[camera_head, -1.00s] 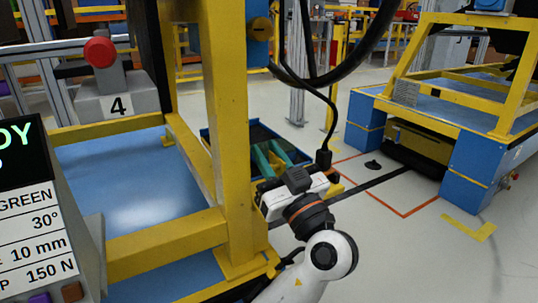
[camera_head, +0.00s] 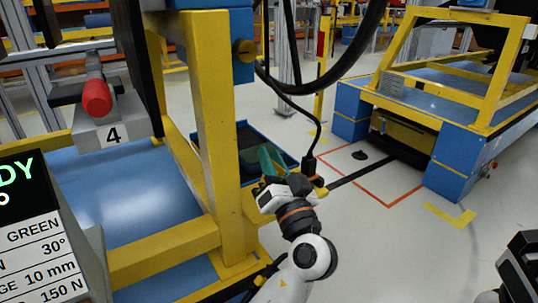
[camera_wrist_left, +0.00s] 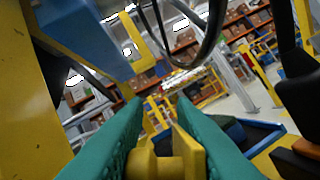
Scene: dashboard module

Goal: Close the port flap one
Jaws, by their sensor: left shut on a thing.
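My left gripper (camera_head: 272,160) is beside the yellow post (camera_head: 217,120) in the head view, its teal fingers pointing away. In the left wrist view the teal fingers (camera_wrist_left: 160,135) are shut on a small yellow piece (camera_wrist_left: 165,163) with a rounded end. I cannot tell whether this piece belongs to port flap one; no flap is clearly seen. A black and white part (camera_head: 522,265) at the lower right edge of the head view looks like my right gripper; its fingers are out of view.
A blue-rimmed dark tray (camera_head: 290,150) lies beyond the left gripper. Black cables (camera_head: 318,130) hang close by.

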